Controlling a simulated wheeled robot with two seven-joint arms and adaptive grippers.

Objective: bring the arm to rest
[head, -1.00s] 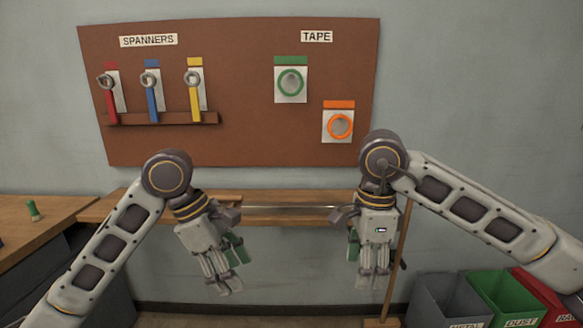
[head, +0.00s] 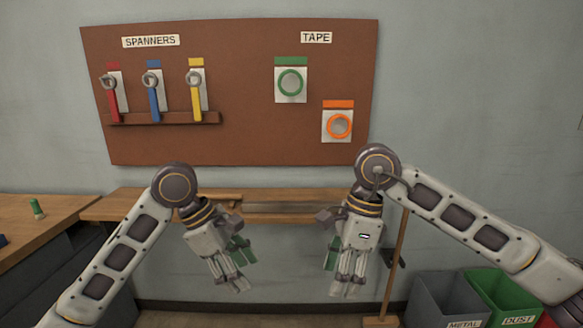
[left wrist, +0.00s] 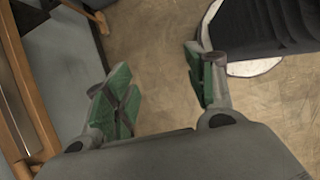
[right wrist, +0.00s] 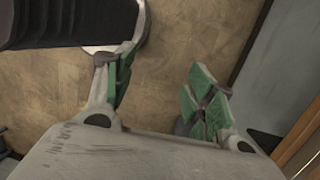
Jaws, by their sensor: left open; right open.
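My left gripper (head: 238,265) hangs pointing down in the head view, in front of the wall shelf and apart from it. Its green-padded fingers (left wrist: 160,95) are spread and empty in the left wrist view, over the floor. My right gripper (head: 342,272) also hangs pointing down, right of the left one. Its fingers (right wrist: 160,90) are apart with only floor between them in the right wrist view. Both arms are bent, with their elbows above the grippers.
A wooden shelf (head: 285,195) runs along the wall behind the grippers. A brown board (head: 245,130) above holds spanners and tape rolls. A workbench (head: 30,228) stands at left with a small green object (head: 37,209). Grey (head: 430,290) and green (head: 490,285) bins stand at right.

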